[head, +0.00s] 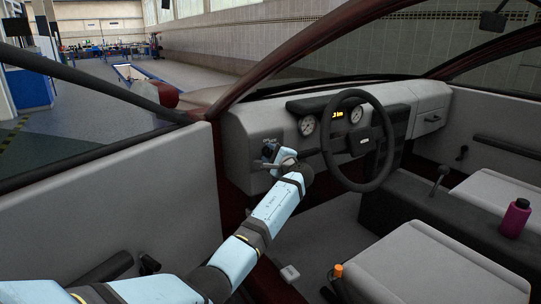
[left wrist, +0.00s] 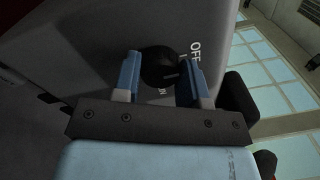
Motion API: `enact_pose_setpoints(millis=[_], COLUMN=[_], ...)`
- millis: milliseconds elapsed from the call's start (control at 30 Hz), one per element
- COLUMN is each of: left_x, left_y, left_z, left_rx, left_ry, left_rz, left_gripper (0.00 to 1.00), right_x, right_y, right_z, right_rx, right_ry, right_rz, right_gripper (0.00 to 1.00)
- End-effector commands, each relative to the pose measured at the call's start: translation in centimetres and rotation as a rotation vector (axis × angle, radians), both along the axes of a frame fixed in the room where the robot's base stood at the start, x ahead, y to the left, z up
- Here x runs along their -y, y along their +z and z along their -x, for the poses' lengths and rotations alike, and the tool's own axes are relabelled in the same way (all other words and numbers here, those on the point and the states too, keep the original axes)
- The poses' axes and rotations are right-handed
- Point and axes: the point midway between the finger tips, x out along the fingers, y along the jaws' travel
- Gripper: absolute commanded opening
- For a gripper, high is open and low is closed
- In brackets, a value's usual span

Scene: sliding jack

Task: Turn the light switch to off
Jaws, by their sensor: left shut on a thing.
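The light switch is a round black knob (left wrist: 158,62) on the grey dashboard panel, seen in the left wrist view. White "OFF" lettering (left wrist: 195,48) is printed to its right, and part of another label shows below it. A small pale mark shows on the knob's lower right, but I cannot tell surely which label it points to. My left gripper (left wrist: 160,70) has its two blue fingers on either side of the knob, shut on it. In the head view, my left gripper (head: 269,153) is at the dashboard's left end and hides the knob. My right gripper is not in view.
The steering wheel (head: 358,140) is just right of my left gripper. A purple bottle (head: 515,218) stands beside the seats at right. The footwell (head: 320,235) below the dashboard looks mostly free.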

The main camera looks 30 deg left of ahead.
Motion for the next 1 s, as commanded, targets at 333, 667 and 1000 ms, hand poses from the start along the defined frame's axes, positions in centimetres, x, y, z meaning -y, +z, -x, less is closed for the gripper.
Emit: enact_pose_setpoints(millis=[333,667,1000], left_x=[0.1,0.7,7.0], left_y=[-0.2,0.0,-0.2], left_z=[0.0,0.2,3.0], left_rx=[-0.002,-0.001,-0.002], left_ry=[-0.001,-0.002,-0.003], left_rz=[0.001,-0.001,0.002], left_gripper=[0.64,0.64,0.64], right_x=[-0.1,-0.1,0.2], right_y=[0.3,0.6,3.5], right_z=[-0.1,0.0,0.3], right_rx=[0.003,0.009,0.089], right_ry=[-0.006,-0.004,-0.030], right_rz=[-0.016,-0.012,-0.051], right_gripper=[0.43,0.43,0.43])
